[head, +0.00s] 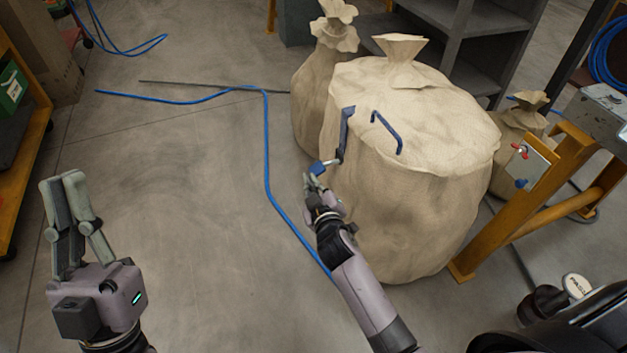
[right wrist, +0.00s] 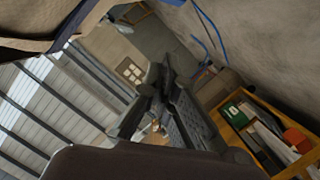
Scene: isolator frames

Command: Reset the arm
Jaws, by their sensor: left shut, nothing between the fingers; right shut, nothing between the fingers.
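My left gripper (head: 63,182) points up at the left of the head view over bare floor, its two grey-green fingers closed together with nothing between them. My right gripper (head: 315,180) is in the middle of the head view, in front of a large beige sack (head: 440,190). It is small there, and a blue piece (head: 325,166) shows beside its fingertips. In the right wrist view its dark fingers (right wrist: 158,78) come together, shut and empty. Whether it touches the sack cannot be told.
A dark blue bar (head: 346,135) and a bent blue handle (head: 386,132) show against the sack. An orange stand (head: 530,218) carries a panel with red and blue knobs (head: 520,150). A blue hose (head: 267,150) crosses the floor. Open floor (head: 180,200) lies between my grippers.

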